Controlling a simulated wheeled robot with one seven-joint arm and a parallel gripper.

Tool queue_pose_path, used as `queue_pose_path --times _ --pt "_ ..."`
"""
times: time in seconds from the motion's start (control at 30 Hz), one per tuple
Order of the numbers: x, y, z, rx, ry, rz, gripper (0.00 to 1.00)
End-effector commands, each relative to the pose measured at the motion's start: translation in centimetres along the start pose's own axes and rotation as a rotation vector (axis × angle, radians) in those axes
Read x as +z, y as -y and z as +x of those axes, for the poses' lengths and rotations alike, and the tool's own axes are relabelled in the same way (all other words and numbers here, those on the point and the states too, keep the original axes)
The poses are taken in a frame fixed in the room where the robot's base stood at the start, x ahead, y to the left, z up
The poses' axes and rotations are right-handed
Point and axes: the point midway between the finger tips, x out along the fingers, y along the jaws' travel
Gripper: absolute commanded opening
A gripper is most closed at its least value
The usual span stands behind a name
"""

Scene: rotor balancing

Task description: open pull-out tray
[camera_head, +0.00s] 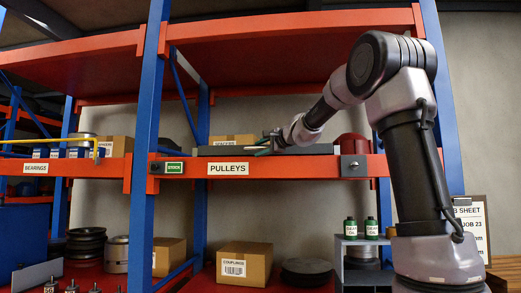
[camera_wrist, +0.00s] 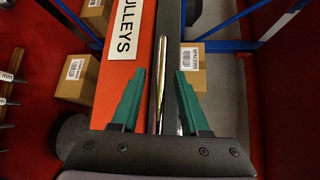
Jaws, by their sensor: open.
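The pull-out tray (camera_head: 225,151) is a low dark grey body on the orange shelf, above the PULLEYS label (camera_head: 228,169). In the wrist view its dark front edge (camera_wrist: 174,25) runs lengthwise beside the orange beam. A shiny bar handle (camera_wrist: 161,60) runs along that edge. My gripper (camera_head: 268,145) is at the tray's front. In the wrist view my gripper (camera_wrist: 160,75) is open, with one green finger on each side of the handle. A gap shows on both sides. I cannot tell how deep the handle sits between the fingers. My gripper and wrist hide part of the tray.
A SPACERS box (camera_head: 232,140) stands behind the tray. A dark red round object (camera_head: 352,146) is right of it, behind a grey plate on the beam. A blue upright (camera_head: 146,130) stands left. A COUPLINGS box (camera_head: 244,264) and green bottles (camera_head: 350,228) are below.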

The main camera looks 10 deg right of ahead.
Motion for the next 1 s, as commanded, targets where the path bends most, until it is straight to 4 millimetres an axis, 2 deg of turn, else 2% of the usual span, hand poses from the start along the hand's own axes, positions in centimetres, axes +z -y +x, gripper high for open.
queue_pose_path --times 0.13,0.23,0.27,1.0 --pt "0.02 0.02 -0.03 0.000 0.000 0.000 0.45" --pt "0.02 0.02 -0.04 0.000 0.000 0.000 0.07" --pt "0.01 0.02 -0.04 0.000 0.000 0.000 0.00" --pt "-0.01 -0.02 -0.06 0.000 0.000 0.000 0.00"
